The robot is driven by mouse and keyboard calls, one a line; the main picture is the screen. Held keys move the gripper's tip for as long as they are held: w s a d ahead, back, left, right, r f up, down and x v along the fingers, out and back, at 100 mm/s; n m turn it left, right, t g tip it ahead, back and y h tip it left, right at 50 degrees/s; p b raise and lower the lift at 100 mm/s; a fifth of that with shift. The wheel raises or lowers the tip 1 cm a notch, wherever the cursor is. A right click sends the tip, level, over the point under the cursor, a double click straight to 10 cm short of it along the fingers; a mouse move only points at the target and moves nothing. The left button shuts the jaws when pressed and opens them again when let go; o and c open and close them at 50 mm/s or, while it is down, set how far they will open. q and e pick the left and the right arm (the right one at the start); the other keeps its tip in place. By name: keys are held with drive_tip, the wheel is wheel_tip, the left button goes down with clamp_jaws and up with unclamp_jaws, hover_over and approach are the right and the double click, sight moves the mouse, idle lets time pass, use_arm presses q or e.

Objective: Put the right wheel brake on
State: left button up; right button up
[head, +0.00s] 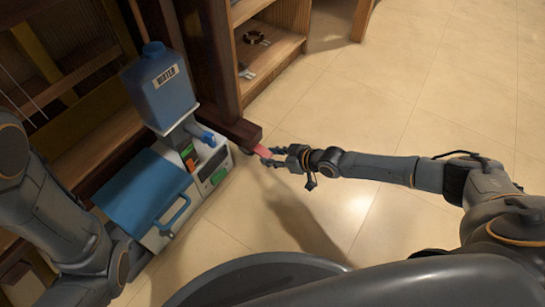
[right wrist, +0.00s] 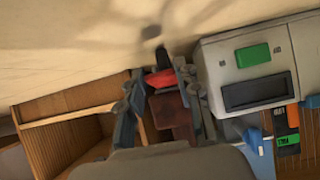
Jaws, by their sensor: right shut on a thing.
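The right wheel brake is a small red lever (head: 262,151) at the end of a dark wooden foot (head: 243,132) near the floor. In the right wrist view the red lever (right wrist: 160,78) lies between my fingers, with the wooden foot (right wrist: 172,108) right behind it. My right gripper (head: 268,157) reaches in from the right and is shut on the red lever. In the right wrist view its two fingers (right wrist: 161,82) stand on either side of it. The wheel itself is hidden or too small to tell. Only links of my left arm show; its gripper does not.
A white machine (head: 212,172) with a blue jug (head: 158,88) on it and a blue cover (head: 143,190) stands just left of the foot. A wooden shelf (head: 268,50) with small items stands behind. The tiled floor (head: 400,90) to the right is clear.

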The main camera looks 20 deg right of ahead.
drive_tip(key=o, duration=1.2)
drive_tip(key=shift+c, duration=0.2)
drive_tip(key=v, duration=1.2)
